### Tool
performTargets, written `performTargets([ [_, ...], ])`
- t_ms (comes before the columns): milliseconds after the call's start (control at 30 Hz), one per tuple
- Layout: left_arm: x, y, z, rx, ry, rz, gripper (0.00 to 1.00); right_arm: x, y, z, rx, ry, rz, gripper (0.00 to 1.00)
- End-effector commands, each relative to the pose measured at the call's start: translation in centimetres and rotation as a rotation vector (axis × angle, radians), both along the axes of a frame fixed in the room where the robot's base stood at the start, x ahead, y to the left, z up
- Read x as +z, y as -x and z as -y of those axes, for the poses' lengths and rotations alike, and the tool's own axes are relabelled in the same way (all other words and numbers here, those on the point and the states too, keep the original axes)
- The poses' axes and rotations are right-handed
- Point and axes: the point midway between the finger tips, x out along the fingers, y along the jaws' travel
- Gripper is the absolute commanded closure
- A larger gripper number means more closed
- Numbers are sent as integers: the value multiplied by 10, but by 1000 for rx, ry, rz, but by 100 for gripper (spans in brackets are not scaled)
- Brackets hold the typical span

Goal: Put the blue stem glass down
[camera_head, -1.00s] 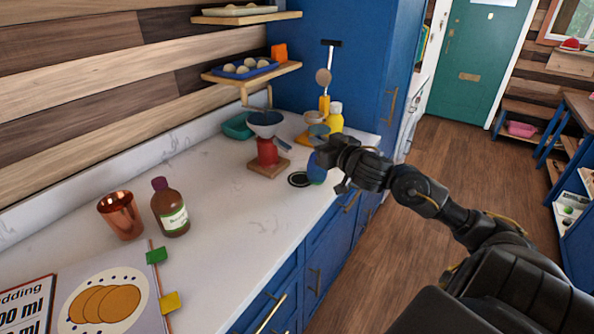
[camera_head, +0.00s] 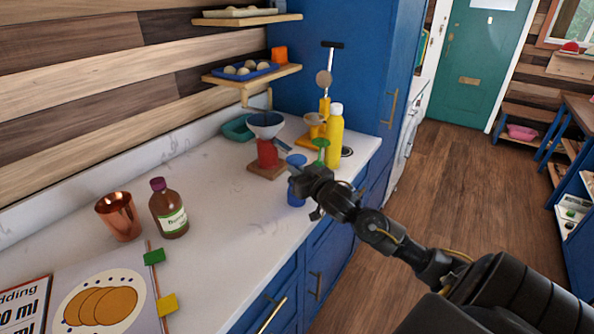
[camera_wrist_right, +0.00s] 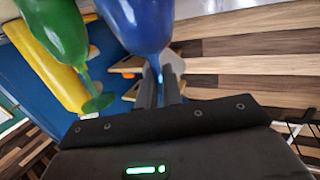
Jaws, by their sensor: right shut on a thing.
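The blue stem glass (camera_head: 295,195) is upside down, bowl low and foot up, near the counter's front edge. My right gripper (camera_head: 298,178) is shut on its stem. In the right wrist view, the blue bowl (camera_wrist_right: 143,22) is beside the closed fingers (camera_wrist_right: 160,88), with the stem between them. I cannot tell whether its rim touches the counter (camera_head: 235,240). A green stem glass (camera_head: 320,145), also upside down, is just behind it and shows in the right wrist view (camera_wrist_right: 55,35). My left gripper is out of view.
A red grinder-like item with a funnel (camera_head: 267,153) stands close behind left. A yellow bottle (camera_head: 334,137) stands behind the green glass, by a dark ring (camera_head: 347,152). A brown bottle (camera_head: 168,210) and copper cup (camera_head: 119,216) stand left. Counter between is clear.

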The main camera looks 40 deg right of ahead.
Motion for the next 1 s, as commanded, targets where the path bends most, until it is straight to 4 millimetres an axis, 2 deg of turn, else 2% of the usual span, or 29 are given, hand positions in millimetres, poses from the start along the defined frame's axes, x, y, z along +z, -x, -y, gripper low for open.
performTargets([
  [267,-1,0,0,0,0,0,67,-2,0,0,0,-1,1,100],
  [300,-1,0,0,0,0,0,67,-2,0,0,0,0,0,88],
  [433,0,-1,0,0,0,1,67,-1,0,0,0,0,0,71],
  [767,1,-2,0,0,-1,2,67,2,0,0,0,0,1,71],
  [867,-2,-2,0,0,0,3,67,-1,10,-2,2,0,-1,71],
  [1000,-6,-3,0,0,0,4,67,1,36,-5,2,1,-2,71],
])
